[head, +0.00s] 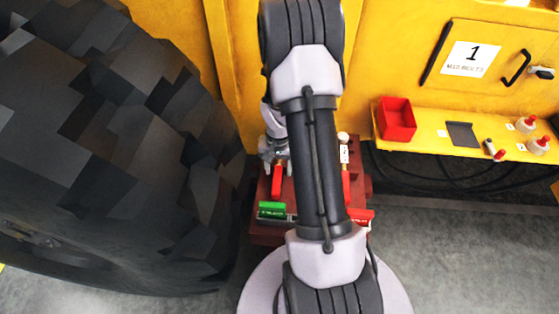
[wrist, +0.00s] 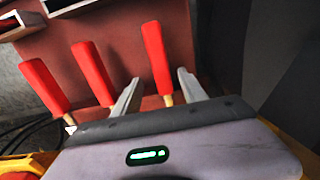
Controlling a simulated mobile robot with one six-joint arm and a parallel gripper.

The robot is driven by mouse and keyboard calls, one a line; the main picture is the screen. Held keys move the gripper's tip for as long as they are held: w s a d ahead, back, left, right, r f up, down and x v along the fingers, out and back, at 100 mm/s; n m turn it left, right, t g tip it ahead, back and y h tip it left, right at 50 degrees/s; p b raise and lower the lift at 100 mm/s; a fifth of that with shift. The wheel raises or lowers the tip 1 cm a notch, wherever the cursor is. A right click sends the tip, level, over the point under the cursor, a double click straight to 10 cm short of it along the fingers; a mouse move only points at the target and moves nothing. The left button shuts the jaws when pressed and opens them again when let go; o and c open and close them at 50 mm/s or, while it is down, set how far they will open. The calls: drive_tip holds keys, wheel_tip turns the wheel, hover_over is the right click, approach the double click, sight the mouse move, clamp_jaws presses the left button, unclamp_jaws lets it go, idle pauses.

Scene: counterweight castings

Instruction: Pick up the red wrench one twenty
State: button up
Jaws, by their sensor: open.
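Several red handles stand in or on a dark red cart. In the wrist view I see a left handle (wrist: 45,87), a middle handle (wrist: 93,73) and a right handle (wrist: 156,57). My gripper (wrist: 160,93) is open, and the right handle's thin shaft shows between its two fingers; I cannot tell whether they touch it. In the head view one red handle (head: 277,181) is left of my arm and another (head: 346,186) is right of it. A red labelled piece (head: 361,214) lies at the cart's front right. No number is readable, so I cannot tell which is one twenty.
A green labelled piece (head: 271,210) lies at the cart's (head: 262,235) front left. A huge black tyre (head: 110,150) stands close on the left. A yellow shelf (head: 440,130) at right holds a red bin (head: 396,118). Grey floor (head: 470,250) is clear at right.

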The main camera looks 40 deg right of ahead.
sight(277, 173)
drive_tip(key=f+b, duration=0.1)
drive_tip(key=f, duration=0.1)
drive_tip(key=f+b, duration=0.1)
drive_tip(key=f, duration=0.2)
drive_tip(key=shift+w+a+f, duration=0.1)
drive_tip(key=shift+w+f, duration=0.05)
drive_tip(key=shift+w, duration=0.05)
drive_tip(key=shift+c, duration=0.4)
clamp_jaws()
idle(0.7)
